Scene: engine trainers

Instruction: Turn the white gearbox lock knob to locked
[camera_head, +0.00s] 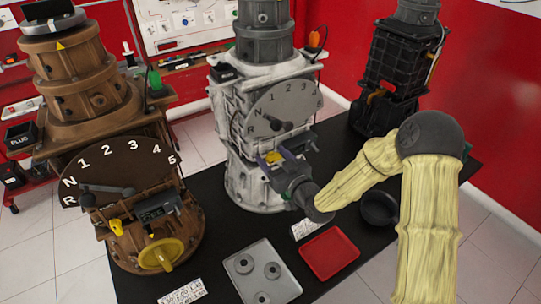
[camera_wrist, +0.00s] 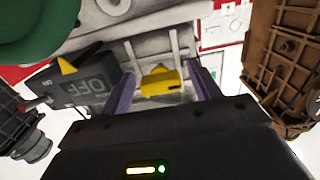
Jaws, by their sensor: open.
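The white gearbox (camera_head: 240,180) stands upright in the middle of the black table, with a grey gear dial and a dark lever on its front. A small yellow knob (camera_head: 272,158), seemingly its lock knob, is low on the front, partly hidden by my gripper (camera_head: 283,162). In the wrist view the yellow knob (camera_wrist: 161,83) sits between the two purple fingers of my gripper (camera_wrist: 164,90). The fingers are open, with a gap on each side of the knob. Its lock marking is not readable.
A dark box reading OFF (camera_wrist: 95,85) is close left of the fingers in the wrist view. A brown gearbox (camera_head: 85,100) stands left, a black one (camera_head: 390,75) behind right. A grey tray (camera_head: 245,288), a red tray (camera_head: 329,254) and a black bowl (camera_head: 379,208) lie in front.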

